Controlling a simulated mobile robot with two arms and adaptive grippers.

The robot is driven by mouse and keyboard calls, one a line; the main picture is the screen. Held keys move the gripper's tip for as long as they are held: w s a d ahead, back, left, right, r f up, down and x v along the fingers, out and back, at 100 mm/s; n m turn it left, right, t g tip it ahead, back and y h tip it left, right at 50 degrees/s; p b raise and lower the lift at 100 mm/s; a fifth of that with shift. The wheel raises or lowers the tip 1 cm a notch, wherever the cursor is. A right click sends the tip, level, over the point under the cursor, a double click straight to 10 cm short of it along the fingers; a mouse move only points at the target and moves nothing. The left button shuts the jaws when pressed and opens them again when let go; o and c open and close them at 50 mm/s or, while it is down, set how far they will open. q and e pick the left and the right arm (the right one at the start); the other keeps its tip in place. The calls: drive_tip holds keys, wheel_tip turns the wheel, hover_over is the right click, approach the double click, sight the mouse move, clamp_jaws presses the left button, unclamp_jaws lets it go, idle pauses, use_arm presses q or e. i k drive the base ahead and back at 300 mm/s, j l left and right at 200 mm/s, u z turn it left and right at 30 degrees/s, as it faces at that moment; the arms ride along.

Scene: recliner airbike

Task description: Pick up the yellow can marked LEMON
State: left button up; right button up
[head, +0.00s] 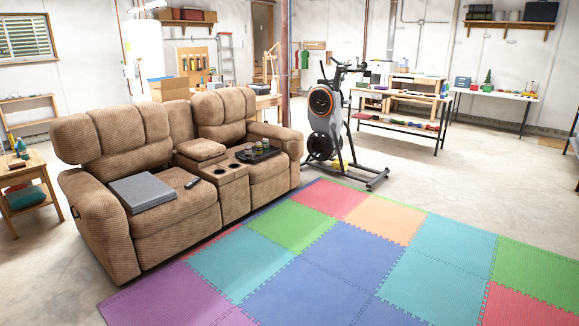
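A black tray (271,155) rests on the right part of the brown recliner sofa (150,150), beside the console with cup holders. Several small can-like things (258,148) stand on the tray. They are too small for me to read a LEMON marking or tell which one is yellow. A small yellow patch (338,165) shows low down at the exercise bike; I cannot tell what it is. Neither of my grippers is in view.
A grey cushion (143,191) and a dark remote (192,183) lie on the sofa's left seat. The exercise bike (325,120) stands right of the sofa. Colored foam mats (330,250) cover the floor in front. Workbenches (400,122) stand behind; a wooden side table (25,180) is left.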

sight(258, 144)
drive_tip(key=i+l+z, duration=0.4)
drive_tip(key=i, duration=0.4)
drive_tip(key=i+z, duration=0.35)
drive_tip(key=i, duration=2.8)
drive_tip(key=i+u, duration=0.35)
drive_tip(key=i+l+u, duration=0.7)
drive_tip(key=i, duration=0.15)
drive_tip(key=j, duration=0.1)
